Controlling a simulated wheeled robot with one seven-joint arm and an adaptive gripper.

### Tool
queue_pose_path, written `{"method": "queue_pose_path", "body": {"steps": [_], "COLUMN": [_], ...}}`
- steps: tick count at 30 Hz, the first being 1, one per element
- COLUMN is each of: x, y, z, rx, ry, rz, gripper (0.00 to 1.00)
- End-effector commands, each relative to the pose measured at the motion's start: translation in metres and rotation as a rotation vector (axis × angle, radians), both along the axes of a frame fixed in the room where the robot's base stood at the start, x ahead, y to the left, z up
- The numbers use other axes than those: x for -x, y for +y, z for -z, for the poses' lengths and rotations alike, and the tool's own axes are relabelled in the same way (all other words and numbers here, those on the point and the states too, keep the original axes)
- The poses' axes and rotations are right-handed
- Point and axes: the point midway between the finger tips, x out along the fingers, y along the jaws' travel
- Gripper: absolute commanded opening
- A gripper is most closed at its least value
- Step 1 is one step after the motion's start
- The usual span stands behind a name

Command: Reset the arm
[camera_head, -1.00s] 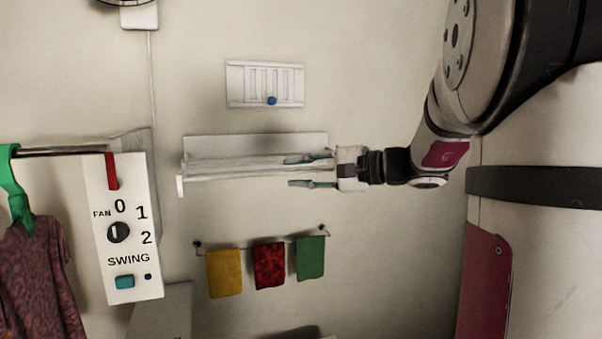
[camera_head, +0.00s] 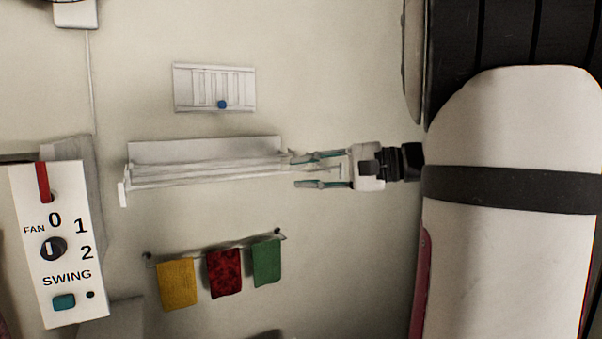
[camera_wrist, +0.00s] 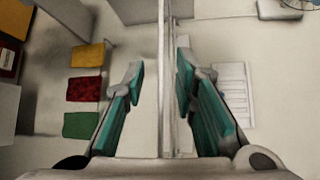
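My gripper (camera_head: 306,170) is open, its two teal-lined fingers apart and pointing left in the head view. The fingertips are near the right end of a long white shelf-like rail (camera_head: 205,172) on the wall. In the wrist view my gripper (camera_wrist: 158,80) also shows open, and a pale vertical strip (camera_wrist: 173,75) runs between the fingers in the picture. I cannot tell whether the fingers touch it. Nothing is visibly held.
A white panel with a blue knob (camera_head: 215,88) is above the rail. Yellow (camera_head: 177,284), red (camera_head: 224,272) and green (camera_head: 267,262) cloths hang below. A fan control box (camera_head: 58,245) stands at left. Bare wall lies between.

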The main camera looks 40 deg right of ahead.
Motion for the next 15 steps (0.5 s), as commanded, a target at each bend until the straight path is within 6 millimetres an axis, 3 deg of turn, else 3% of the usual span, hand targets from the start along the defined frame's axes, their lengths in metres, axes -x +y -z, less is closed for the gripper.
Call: {"method": "queue_pose_path", "body": {"steps": [12,15], "x": [-0.0005,-0.0021], "y": [0.0004,0.0096], "z": [0.0002,0.0027], "rx": [0.000,0.009], "ry": [0.000,0.017], "rz": [-0.001,-0.018], "gripper": [0.26,0.26]}}
